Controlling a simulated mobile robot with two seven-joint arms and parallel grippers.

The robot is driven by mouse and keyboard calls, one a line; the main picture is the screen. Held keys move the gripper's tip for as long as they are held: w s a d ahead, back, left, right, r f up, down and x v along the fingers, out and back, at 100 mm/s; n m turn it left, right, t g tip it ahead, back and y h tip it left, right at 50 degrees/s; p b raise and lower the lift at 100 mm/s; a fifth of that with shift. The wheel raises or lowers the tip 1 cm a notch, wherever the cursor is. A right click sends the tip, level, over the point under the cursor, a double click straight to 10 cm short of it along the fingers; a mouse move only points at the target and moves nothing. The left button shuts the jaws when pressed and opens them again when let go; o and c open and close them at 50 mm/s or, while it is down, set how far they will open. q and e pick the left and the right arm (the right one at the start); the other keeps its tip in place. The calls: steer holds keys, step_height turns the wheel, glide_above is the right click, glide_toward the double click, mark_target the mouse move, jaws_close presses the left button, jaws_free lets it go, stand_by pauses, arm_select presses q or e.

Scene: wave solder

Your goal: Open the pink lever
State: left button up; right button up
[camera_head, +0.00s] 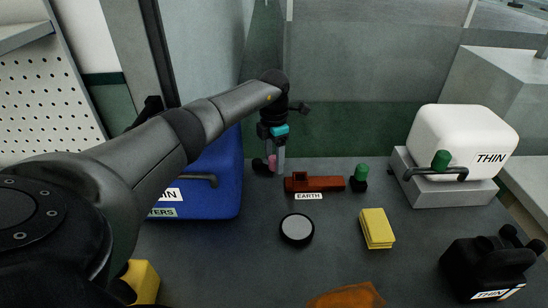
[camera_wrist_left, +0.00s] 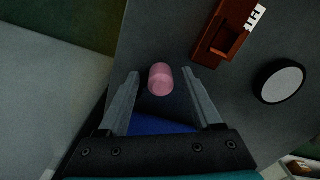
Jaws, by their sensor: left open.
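The pink lever (camera_head: 271,162) stands at the back of the bench, left of the brown EARTH block. Its rounded pink grip (camera_wrist_left: 161,79) shows between my fingers in the left wrist view. My left gripper (camera_head: 279,160) points down beside the lever in the head view. In the left wrist view my left gripper (camera_wrist_left: 162,88) is open, with one finger on each side of the pink grip and a visible gap on both sides. The lever's lower part is mostly hidden. My right gripper is not seen.
A brown EARTH block (camera_head: 314,184) with a green-topped lever (camera_head: 360,177) is close to the right. A blue box (camera_head: 225,170) stands left. A round disc (camera_head: 297,229), yellow sponge (camera_head: 377,229), white THIN container (camera_head: 462,142) and black THIN item (camera_head: 487,264) occupy the bench.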

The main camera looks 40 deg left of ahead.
mark_target(274, 156)
arm_select(q)
step_height(274, 156, up, 8)
steer(key=shift+f+p, duration=0.1)
steer(key=shift+p, duration=0.85)
step_height(274, 156, up, 8)
steer(key=p, duration=0.1)
steer(key=shift+f, duration=0.25)
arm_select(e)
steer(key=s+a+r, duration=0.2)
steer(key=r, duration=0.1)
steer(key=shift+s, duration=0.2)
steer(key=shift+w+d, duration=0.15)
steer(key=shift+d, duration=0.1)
